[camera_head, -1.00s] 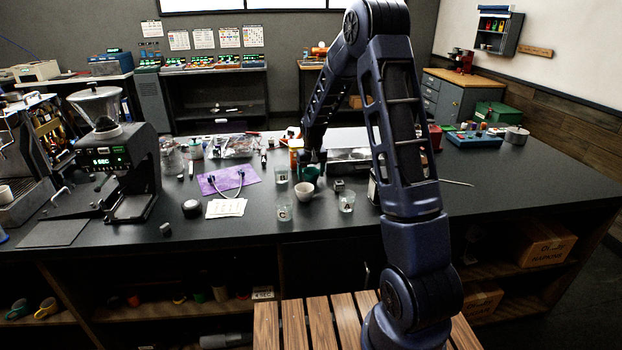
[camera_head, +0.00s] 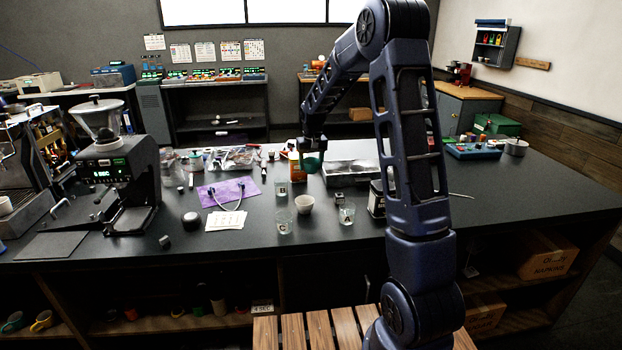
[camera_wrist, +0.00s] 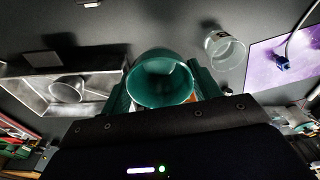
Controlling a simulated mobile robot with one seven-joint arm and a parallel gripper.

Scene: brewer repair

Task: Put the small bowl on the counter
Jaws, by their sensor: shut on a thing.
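The small bowl (camera_head: 312,164) is teal green and round. My gripper (camera_head: 311,147) is shut on it and holds it up over the dark counter (camera_head: 400,250). In the wrist view the bowl (camera_wrist: 160,82) sits between my green fingers (camera_wrist: 163,92), with its open mouth towards the camera and its inside empty. The bowl appears clear of the counter top, behind the white cup in the head view.
A white cup (camera_head: 304,205) and glasses marked C (camera_head: 284,222) and A (camera_head: 347,213) stand nearby. A metal tray (camera_head: 350,175) lies to the right, a purple cloth (camera_head: 229,192) to the left. The counter's front middle and right are largely bare.

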